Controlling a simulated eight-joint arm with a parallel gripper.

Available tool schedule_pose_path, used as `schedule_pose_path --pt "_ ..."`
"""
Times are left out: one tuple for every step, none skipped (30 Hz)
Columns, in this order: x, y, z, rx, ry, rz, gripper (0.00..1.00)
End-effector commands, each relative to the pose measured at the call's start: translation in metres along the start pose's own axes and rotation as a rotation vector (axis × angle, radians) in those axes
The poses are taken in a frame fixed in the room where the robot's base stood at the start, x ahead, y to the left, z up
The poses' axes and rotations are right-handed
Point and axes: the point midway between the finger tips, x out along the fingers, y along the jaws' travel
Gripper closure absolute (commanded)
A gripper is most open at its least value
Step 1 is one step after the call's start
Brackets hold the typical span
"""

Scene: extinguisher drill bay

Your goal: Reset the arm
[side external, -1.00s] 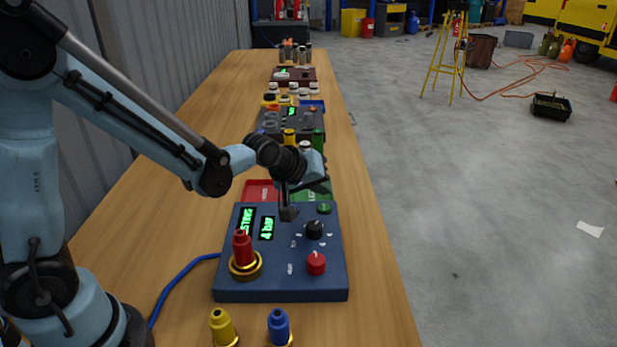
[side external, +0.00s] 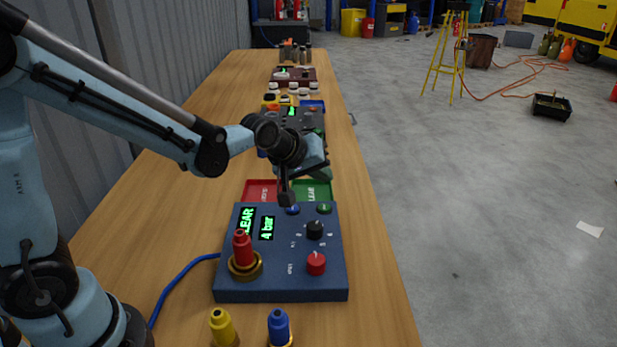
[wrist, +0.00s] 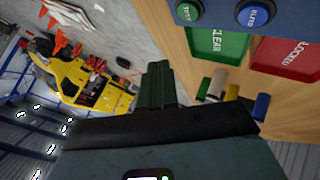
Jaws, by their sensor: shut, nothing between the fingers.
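My gripper (side external: 286,196) is shut and empty. It hangs just above the far edge of the blue test panel (side external: 230,275), near a blue button (side external: 292,209) and a green button (side external: 324,208). In the wrist view its dark fingers (wrist: 158,88) are together. The panel's green displays read "CLEAR" (side external: 245,222) and "4 bar" (side external: 267,228). A red nozzle (side external: 242,247) stands upright in the brass socket (side external: 246,270) on the panel. A black knob (side external: 314,229) and a red knob (side external: 316,263) sit on its right side.
A red tray (side external: 260,190) and a green tray (side external: 314,190) lie behind the panel. Yellow (side external: 222,328) and blue (side external: 279,328) nozzles stand in front. More panels and small parts line the bench's far end. The wall is left; open floor is right.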

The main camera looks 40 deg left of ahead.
Motion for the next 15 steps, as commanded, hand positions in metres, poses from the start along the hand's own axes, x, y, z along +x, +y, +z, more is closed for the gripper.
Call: schedule_pose_path --pt "0.0 0.0 0.0 0.001 0.0 0.0 1.0" --pt "-0.001 0.0 0.0 0.004 0.0 -0.001 1.0" --pt "-0.004 -0.001 0.0 0.011 -0.001 -0.002 1.0" --pt "-0.006 -0.001 0.0 0.021 -0.002 -0.004 1.0" --pt "-0.01 -0.002 0.0 0.033 -0.004 -0.007 1.0" --pt "-0.016 -0.004 0.001 0.054 -0.007 -0.011 1.0" --pt "-0.022 -0.005 0.002 0.074 -0.01 -0.015 1.0" --pt "-0.028 -0.007 0.003 0.098 -0.014 -0.02 1.0" --pt "-0.037 -0.01 0.004 0.133 -0.02 -0.027 1.0" --pt "-0.045 -0.012 0.006 0.161 -0.024 -0.032 1.0" --pt "-0.052 -0.015 0.007 0.191 -0.029 -0.037 1.0" --pt "-0.062 -0.019 0.01 0.23 -0.037 -0.045 1.0" --pt "-0.069 -0.022 0.013 0.26 -0.043 -0.05 1.0" --pt "-0.075 -0.025 0.015 0.29 -0.048 -0.055 1.0" --pt "-0.084 -0.03 0.018 0.329 -0.056 -0.061 1.0"
